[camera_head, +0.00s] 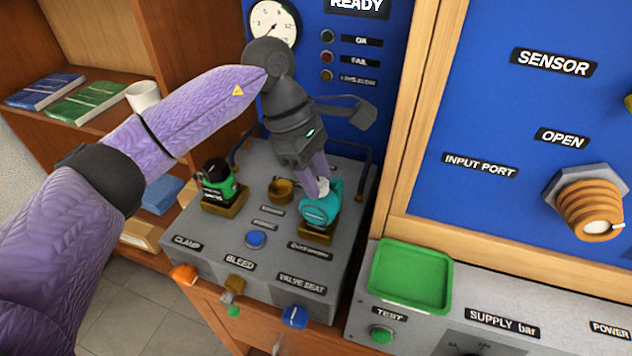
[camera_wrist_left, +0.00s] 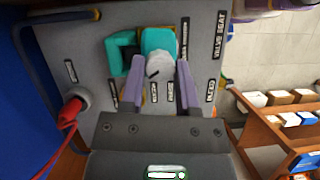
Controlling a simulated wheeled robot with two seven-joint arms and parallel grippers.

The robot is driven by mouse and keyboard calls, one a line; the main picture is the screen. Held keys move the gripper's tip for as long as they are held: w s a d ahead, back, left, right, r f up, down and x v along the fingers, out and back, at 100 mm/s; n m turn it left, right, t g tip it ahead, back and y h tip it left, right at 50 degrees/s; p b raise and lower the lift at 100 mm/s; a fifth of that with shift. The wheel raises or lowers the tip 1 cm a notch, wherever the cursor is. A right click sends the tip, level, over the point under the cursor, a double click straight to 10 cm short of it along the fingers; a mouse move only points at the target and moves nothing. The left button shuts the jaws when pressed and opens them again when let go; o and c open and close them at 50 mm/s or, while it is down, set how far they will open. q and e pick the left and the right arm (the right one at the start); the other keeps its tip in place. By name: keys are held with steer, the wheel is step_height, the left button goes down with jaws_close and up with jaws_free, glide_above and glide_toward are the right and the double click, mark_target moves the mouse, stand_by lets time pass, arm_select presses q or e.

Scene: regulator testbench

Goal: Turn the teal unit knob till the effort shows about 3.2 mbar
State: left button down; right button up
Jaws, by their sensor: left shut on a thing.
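The teal unit (camera_head: 320,211) stands in a brass seat on the grey testbench. In the left wrist view the teal unit (camera_wrist_left: 160,40) has a pale round knob (camera_wrist_left: 158,66) with a dark mark on it. My right gripper is not in view.
A black and green unit (camera_head: 217,184) stands left of an empty brass seat (camera_head: 282,190). A blue button (camera_head: 256,238) and several coloured controls are at the bench front. A green tray (camera_head: 411,276) lies to the right. A red plug (camera_wrist_left: 72,108) shows in the wrist view.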

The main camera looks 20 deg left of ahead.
arm_select(q)
steer(key=m+b, duration=0.1)
steer(key=m, duration=0.1)
steer(key=m+g+b, duration=0.1)
steer(key=shift+w+d+f+m+y, duration=0.1)
steer(key=shift+w+m+y, duration=0.05)
steer(key=shift+m+y, duration=0.2)
steer(key=m+g+b, duration=0.1)
steer(key=m, duration=0.1)
steer(key=shift+m+y, duration=0.35)
steer(key=shift+m+g+y, duration=0.3)
steer(key=shift+m+g, duration=0.2)
steer(key=shift+m, duration=0.7)
steer(key=shift+d+m+y, duration=0.1)
steer(key=shift+m+y, duration=0.3)
steer(key=shift+m, duration=0.7)
steer(key=shift+w, duration=0.1)
steer(key=shift+c, duration=1.6)
jaws_free()
